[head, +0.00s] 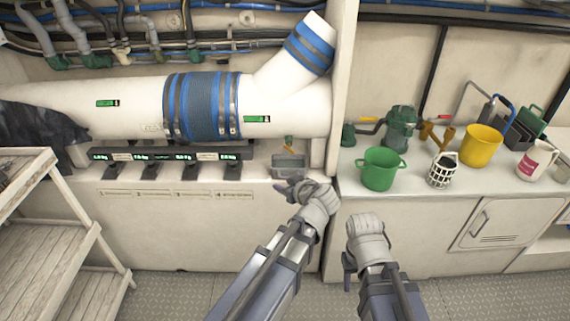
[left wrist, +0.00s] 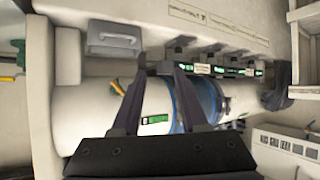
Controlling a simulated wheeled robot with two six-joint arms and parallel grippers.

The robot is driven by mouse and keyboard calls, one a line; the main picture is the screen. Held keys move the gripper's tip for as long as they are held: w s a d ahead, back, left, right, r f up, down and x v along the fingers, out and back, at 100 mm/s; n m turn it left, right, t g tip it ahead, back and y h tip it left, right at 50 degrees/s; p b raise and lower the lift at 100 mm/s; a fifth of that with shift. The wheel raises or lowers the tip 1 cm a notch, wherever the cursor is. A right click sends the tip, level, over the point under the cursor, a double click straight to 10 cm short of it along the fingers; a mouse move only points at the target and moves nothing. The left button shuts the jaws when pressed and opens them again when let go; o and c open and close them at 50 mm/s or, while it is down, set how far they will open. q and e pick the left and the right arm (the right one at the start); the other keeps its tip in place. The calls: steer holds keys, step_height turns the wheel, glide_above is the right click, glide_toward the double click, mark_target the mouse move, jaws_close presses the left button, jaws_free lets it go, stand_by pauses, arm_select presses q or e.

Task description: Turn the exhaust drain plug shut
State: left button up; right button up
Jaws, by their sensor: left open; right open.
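My left gripper (head: 284,187) is open and empty, below and in front of the tray. Its spread fingers (left wrist: 160,66) show in the left wrist view. My right gripper (head: 350,258) is low in front of the counter, its fingertips largely hidden.
A row of lit gauges (head: 170,155) runs below the pipe, left of the tray. An upright white post (head: 343,90) divides the pipe bay from the right counter (head: 405,190), which holds a green bucket (head: 380,170), a yellow bucket (head: 481,147) and a mug (head: 536,160). Shelves (head: 50,220) stand left.

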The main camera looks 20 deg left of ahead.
mark_target(286, 147)
arm_select(q)
steer(key=shift+w+a+r+n+t+y+b, duration=0.15)
steer(key=shift+w+a+r+n+t+b, duration=0.55)
steer(key=shift+w, duration=1.95)
steer(key=shift+w+a+r+n+t+y+b, duration=0.15)
steer(key=shift+w+a+n+t+b, duration=0.75)
steer(key=shift+w+t+b, duration=1.3)
steer(key=shift+w+a+r+n+t+y+b, duration=0.25)
steer(key=shift+w+a+n+t+b, duration=0.55)
steer(key=shift+w, duration=2.35)
steer(key=shift+d, duration=0.2)
jaws_close()
arm_select(e)
step_height(286, 147, down, 9)
